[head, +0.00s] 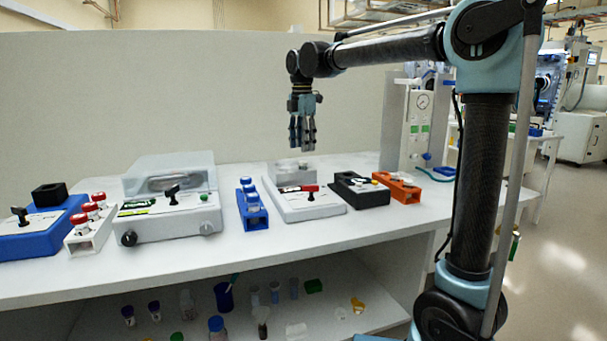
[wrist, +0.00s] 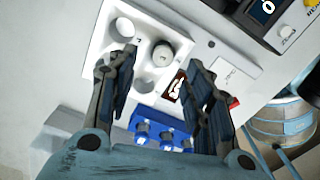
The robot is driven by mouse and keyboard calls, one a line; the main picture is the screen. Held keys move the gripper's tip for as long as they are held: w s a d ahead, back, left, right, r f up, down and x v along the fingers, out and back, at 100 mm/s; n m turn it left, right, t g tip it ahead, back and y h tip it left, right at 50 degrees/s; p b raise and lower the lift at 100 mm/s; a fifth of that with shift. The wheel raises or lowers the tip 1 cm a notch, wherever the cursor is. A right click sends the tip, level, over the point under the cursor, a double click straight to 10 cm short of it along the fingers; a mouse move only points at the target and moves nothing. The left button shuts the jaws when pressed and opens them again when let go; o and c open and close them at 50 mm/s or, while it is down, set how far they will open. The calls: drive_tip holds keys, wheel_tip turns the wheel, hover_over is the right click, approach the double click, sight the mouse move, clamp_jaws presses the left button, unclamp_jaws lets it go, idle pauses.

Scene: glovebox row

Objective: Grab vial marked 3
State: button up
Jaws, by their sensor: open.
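My gripper (head: 302,147) is open and empty, hanging above the bench over a small white rack (head: 293,172). In the wrist view, its fingers (wrist: 161,60) spread on either side of part of this white rack (wrist: 97,47). The rack has several round wells. Small dark marks beside the wells are too small to read surely, and I cannot make out a 3 on any vial. My left finger hides part of the rack.
A white device (head: 305,203) with a red part stands in front of the rack. A blue rack (head: 252,212) with blue-capped vials, a black rack (head: 360,194) and an orange rack (head: 398,191) stand around it. Red-capped vials (head: 91,210) are farther left. A panel rises behind.

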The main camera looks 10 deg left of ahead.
sight(303, 162)
drive_tip(key=shift+s+d+f, duration=0.1)
drive_tip(key=shift+d+f, duration=0.05)
drive_tip(key=shift+f, duration=2.9)
drive_tip(key=shift+c, duration=0.3)
drive_tip(key=c, duration=1)
